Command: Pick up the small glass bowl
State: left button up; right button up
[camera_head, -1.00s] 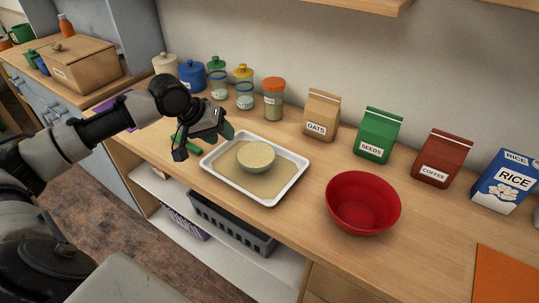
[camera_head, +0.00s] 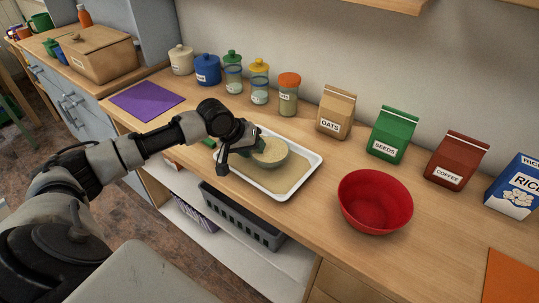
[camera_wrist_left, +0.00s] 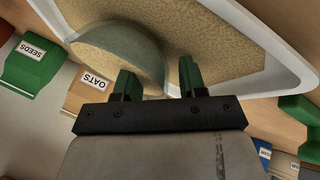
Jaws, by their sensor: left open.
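My left gripper (camera_head: 243,152) is open at the left side of the bowl, over the tray's left end. In the left wrist view the bowl (camera_wrist_left: 125,50) is upper left. One green fingertip overlaps it and the other stands clear of its edge, so part of the rim shows between the fingers (camera_wrist_left: 158,80). I cannot tell whether they touch. My right gripper is not in view.
A red bowl (camera_head: 375,202) stands right of the tray. Jars, including an orange-lidded one (camera_head: 289,95), and packets, including oats (camera_head: 335,112), line the wall behind. A purple mat (camera_head: 146,100) lies at the left. A grey basket (camera_head: 243,222) is on the shelf below.

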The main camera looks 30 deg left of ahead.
pick_arm(q)
grip_shut()
jog(key=shift+r, duration=0.6)
notch_tip(320, 180, up, 3)
jog(key=shift+f, duration=0.1)
jog(key=s+d+r, duration=0.7)
jog(key=s, duration=0.2)
jog(key=shift+d, duration=0.1)
